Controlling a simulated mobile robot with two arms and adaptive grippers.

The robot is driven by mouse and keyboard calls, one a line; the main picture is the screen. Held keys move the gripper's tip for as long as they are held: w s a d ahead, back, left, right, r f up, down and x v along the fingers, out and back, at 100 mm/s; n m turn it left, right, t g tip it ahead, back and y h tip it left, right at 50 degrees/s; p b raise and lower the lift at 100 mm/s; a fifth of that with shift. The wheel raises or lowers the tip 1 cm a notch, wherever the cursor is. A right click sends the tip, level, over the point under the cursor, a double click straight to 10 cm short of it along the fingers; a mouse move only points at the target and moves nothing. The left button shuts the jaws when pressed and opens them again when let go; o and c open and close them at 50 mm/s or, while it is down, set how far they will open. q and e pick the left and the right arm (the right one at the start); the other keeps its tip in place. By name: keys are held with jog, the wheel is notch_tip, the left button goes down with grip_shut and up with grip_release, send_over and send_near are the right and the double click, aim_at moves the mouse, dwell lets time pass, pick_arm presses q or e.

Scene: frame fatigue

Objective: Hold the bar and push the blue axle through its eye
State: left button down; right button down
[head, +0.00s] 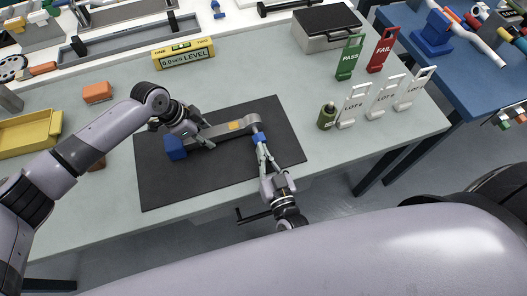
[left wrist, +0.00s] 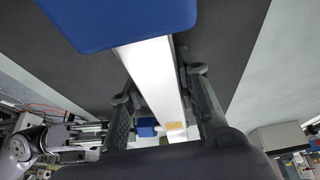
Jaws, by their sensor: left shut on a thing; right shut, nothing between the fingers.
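The grey bar (head: 222,132) lies on a black mat, with a blue block (head: 174,148) at its left end and an orange patch (head: 236,126) near its right end. My left gripper (head: 200,138) is shut on the bar close to the blue block; the left wrist view shows the bar (left wrist: 155,75) between its fingers. The blue axle (head: 259,137) is at the bar's right end, where the eye is; it also shows in the left wrist view (left wrist: 147,127). My right gripper (head: 260,145) is shut and empty, its fingertips at the axle. How deep the axle sits is hidden.
The black mat (head: 160,190) has free room in front of the bar. A yellow level (head: 183,53) and an orange block (head: 97,92) lie behind and left. A green bottle (head: 327,116) and several lot tags (head: 353,105) stand to the right.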

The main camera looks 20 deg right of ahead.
jog(key=shift+w, duration=1)
jog(key=shift+w+r, duration=0.15)
jog(key=shift+s, duration=0.65)
jog(key=s, duration=1.3)
jog(key=shift+d, duration=0.2)
send_near(255, 131)
jog(key=w, duration=0.4)
jog(key=shift+w+a, duration=0.15)
jog(key=shift+w, duration=0.05)
jog(key=shift+w, duration=0.3)
dwell(1.5)
